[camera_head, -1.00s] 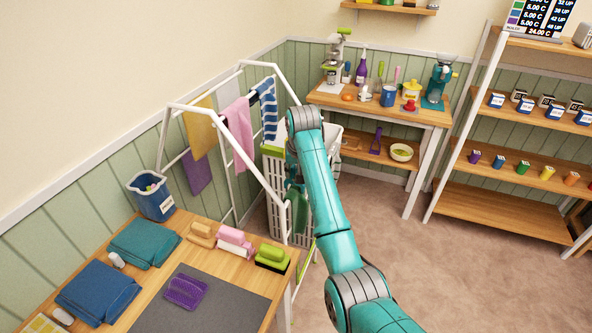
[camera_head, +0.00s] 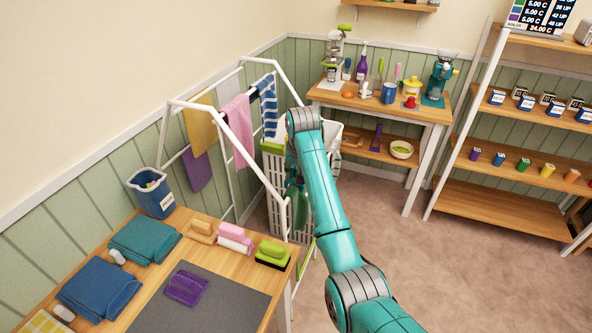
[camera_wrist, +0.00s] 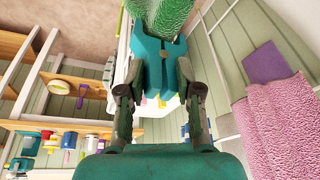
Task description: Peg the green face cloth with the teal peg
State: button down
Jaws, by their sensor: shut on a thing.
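The teal peg (camera_wrist: 155,75) is between the fingers of my gripper (camera_wrist: 160,88), which is shut on it, in the wrist view. The green face cloth (camera_wrist: 160,14) is at the top of that view, against the peg's far end. I cannot tell whether the peg's jaws straddle the cloth. In the head view the green cloth (camera_head: 298,207) hangs at the near right end of the white drying rack (camera_head: 240,138), beside my arm. My arm mostly hides the gripper there.
A yellow cloth (camera_head: 200,130), a pink cloth (camera_head: 238,130) and a blue striped cloth (camera_head: 268,105) hang on the rack. A white basket (camera_head: 272,172) stands behind it. The near table (camera_head: 215,255) holds folded towels and brushes. Open floor (camera_head: 450,270) lies to the right.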

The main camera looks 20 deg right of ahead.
jog(key=c, duration=0.7)
grip_release()
